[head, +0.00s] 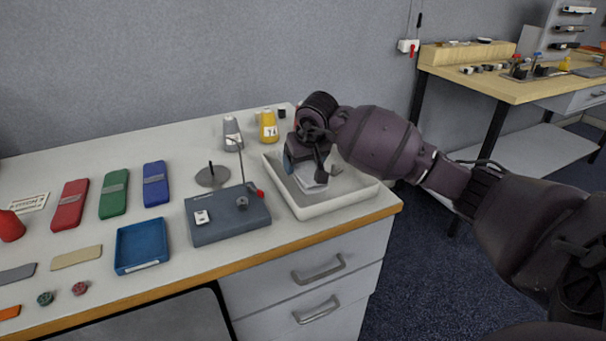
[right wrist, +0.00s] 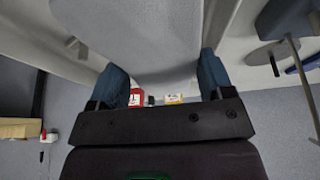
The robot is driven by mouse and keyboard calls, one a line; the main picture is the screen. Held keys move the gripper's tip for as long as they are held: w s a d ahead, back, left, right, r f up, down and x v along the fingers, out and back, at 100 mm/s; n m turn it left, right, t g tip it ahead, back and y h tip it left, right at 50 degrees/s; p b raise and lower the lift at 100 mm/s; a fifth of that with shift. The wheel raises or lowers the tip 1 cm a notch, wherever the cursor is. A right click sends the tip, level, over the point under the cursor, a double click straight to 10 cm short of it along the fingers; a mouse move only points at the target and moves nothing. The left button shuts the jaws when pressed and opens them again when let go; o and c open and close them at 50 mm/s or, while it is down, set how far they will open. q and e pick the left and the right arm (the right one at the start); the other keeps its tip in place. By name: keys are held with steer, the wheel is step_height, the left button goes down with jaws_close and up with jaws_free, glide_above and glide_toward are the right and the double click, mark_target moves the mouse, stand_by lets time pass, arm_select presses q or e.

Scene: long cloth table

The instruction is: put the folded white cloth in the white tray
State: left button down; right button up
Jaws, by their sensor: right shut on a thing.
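The white tray (head: 338,205) stands at the right end of the table. My right gripper (head: 304,180) is over the tray's inside, pointing down, shut on the folded white cloth (head: 312,184). The cloth shows as a pale patch below the gripper, partly hidden by it. In the right wrist view the cloth (right wrist: 138,45) fills the space between the two blue-grey fingers. I cannot tell whether the cloth touches the tray's floor. My left gripper is not in view.
A grey box with a thin rod (head: 228,218) stands just left of the tray. Behind are a yellow bottle (head: 268,127) and a grey bottle (head: 232,134). A blue tray (head: 142,246) and red, green and blue cases lie further left. The table's front edge is close.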

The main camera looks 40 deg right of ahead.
mark_target(306, 166)
step_height(306, 166, down, 3)
steer(key=shift+f, duration=0.4)
steer(key=shift+r, duration=0.15)
steer(key=o, duration=0.8)
steer(key=shift+b, duration=0.3)
